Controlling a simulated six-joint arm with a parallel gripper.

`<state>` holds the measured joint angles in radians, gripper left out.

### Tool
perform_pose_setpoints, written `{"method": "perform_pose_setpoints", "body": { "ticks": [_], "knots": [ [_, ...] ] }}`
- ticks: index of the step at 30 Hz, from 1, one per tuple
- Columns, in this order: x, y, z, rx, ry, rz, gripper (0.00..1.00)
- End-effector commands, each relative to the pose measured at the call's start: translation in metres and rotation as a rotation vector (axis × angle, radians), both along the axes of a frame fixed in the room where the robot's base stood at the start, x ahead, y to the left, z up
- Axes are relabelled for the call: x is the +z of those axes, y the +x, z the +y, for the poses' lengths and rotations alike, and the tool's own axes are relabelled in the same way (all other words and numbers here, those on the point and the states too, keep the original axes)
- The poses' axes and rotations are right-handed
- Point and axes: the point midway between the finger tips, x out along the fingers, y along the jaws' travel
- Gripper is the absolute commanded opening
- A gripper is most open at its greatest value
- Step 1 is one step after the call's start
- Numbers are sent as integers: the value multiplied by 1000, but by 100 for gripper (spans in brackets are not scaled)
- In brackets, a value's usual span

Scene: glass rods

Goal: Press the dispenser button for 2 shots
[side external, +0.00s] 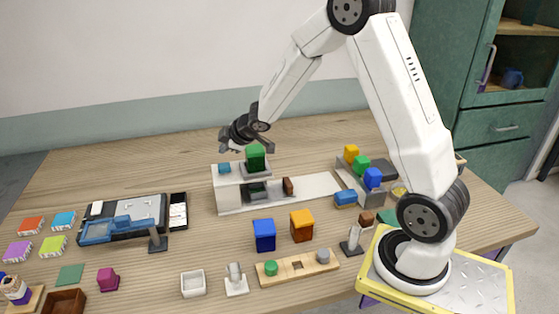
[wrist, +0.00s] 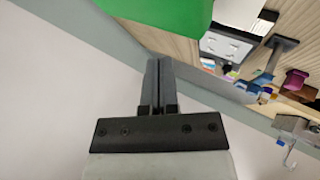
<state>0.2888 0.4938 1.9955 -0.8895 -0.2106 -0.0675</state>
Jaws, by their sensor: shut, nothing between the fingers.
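What looks like the dispenser is a white housing (side external: 230,196) on the middle of the table in the side view. On its top are a tall green block (side external: 256,158) on a grey plate and a small flat blue piece (side external: 224,168) at the left; I cannot tell for sure which is the button. My gripper (side external: 228,145) is shut and empty, in the air above and behind the left end of the housing, apparently apart from it. In the wrist view the shut fingers (wrist: 158,62) point near a large green surface (wrist: 165,14), cut off by the frame.
A blue block (side external: 264,235) and an orange block (side external: 302,225) stand in front of the housing. A grey tray (side external: 346,174) with several coloured blocks is to its right. A dark board with a blue tool (side external: 112,230) lies at the left. The table behind the housing is clear.

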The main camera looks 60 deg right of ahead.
Motion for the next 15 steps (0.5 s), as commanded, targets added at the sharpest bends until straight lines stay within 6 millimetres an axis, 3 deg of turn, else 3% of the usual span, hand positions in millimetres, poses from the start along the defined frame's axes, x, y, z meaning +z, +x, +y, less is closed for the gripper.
{"method": "perform_pose_setpoints", "body": {
  "ticks": [6,15],
  "knots": [
    [-17,0,1,2,2,3,0],
    [-25,0,0,1,0,-1,0]
  ]
}}
